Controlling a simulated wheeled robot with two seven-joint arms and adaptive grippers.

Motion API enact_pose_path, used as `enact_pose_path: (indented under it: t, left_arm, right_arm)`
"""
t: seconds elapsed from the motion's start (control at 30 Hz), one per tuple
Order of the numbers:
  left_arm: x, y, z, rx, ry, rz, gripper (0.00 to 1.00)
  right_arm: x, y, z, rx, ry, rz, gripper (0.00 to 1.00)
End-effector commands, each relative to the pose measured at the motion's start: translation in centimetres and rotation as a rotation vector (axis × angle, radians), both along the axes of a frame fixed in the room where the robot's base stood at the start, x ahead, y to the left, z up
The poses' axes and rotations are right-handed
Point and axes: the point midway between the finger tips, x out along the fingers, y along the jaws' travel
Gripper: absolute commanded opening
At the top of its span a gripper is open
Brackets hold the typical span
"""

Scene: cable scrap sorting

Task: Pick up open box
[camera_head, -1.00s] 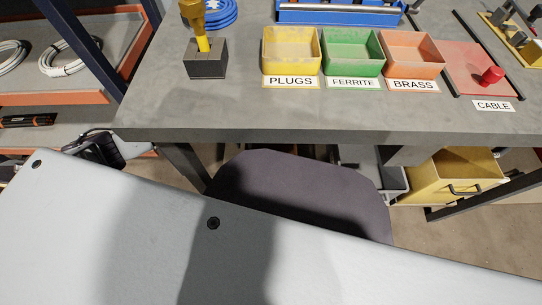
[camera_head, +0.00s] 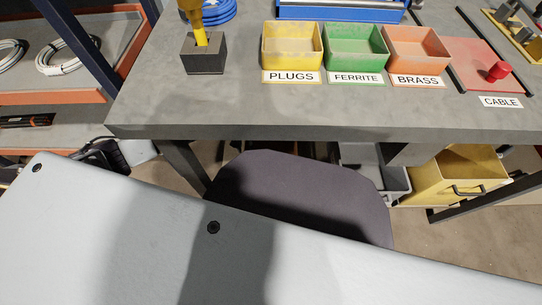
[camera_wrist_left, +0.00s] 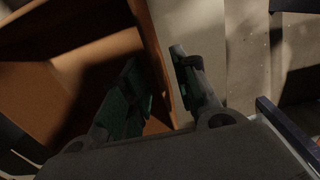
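A brown open box (camera_wrist_left: 152,45) fills the left of the left wrist view, with one wall running down between my fingers. My left gripper (camera_wrist_left: 154,58) is open, one green-padded finger on the inner side of that wall and the other on its outer side. I cannot tell whether either finger touches the wall. In the head view, a dark and white shape at the left, below the table, seems to be part of my left arm, largely hidden by my grey body. The open box cannot be made out in the head view. My right gripper is not in view.
A grey worktable (camera_head: 300,115) carries a yellow bin (camera_head: 291,68), a green bin (camera_head: 357,70), an orange bin (camera_head: 417,70) and a dark block (camera_head: 204,65). A dark seat (camera_head: 290,185) stands before it. A yellow container (camera_head: 450,185) is under the table. An orange-edged shelf (camera_head: 60,97) is at left.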

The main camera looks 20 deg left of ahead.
Motion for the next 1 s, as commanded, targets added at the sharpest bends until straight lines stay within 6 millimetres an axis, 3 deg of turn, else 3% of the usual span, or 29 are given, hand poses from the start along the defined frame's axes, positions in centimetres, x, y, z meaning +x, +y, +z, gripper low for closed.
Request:
enact_pose_path:
  t: [0.5, 1.0]
  left_arm:
    - [0.0, 0.0, -3.7, 0.0, -0.001, 0.0, 0.29]
    - [0.1, 0.0, -4.0, 0.001, -0.001, 0.0, 0.29]
  right_arm:
    - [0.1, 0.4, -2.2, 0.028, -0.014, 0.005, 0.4]
    - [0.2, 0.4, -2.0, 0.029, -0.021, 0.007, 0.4]
